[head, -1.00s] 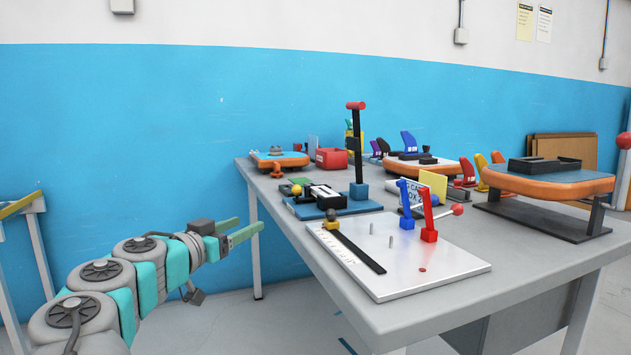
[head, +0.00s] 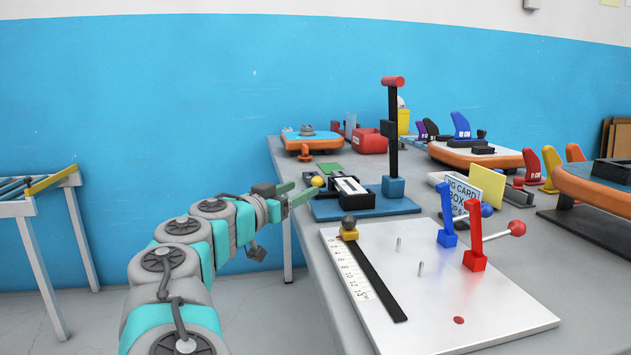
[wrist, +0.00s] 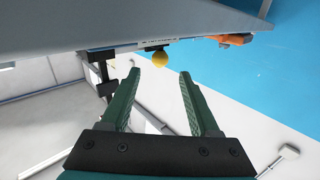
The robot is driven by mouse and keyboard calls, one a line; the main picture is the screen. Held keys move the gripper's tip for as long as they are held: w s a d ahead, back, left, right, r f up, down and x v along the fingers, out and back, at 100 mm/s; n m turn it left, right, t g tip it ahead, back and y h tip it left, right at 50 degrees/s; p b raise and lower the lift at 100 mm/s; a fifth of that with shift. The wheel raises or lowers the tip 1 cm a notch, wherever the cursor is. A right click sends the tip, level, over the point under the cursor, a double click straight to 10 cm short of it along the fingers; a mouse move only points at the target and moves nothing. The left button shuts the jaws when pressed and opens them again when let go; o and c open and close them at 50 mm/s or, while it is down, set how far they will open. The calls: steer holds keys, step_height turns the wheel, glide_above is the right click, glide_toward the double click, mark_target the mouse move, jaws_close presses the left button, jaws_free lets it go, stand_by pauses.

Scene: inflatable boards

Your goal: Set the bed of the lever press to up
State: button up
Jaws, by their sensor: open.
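What looks like the lever press stands on a blue base (head: 375,207) near the table's left edge. It has a tall black post with a red top grip (head: 393,82). A black and white block (head: 350,190), perhaps its bed, sits left of the post. A yellow ball knob (head: 318,181) is at the press's left end; it also shows in the wrist view (wrist: 157,60), beyond my fingertips. My gripper (head: 304,192) is open and empty at the table's left edge, just left of the knob and apart from it in the wrist view (wrist: 160,76). The bed's height is unclear.
A white plate (head: 440,300) with a black slotted strip, a blue lever (head: 446,218) and a red lever (head: 474,240) lies in front. A red bin (head: 370,141) and orange-edged boards stand behind. A roller stand (head: 30,195) is at far left. Floor left of the table is open.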

mark_target(314, 183)
steer(key=shift+p+x, duration=0.4)
steer(key=shift+x, duration=2.35)
steer(key=shift+c, duration=0.3)
jaws_close()
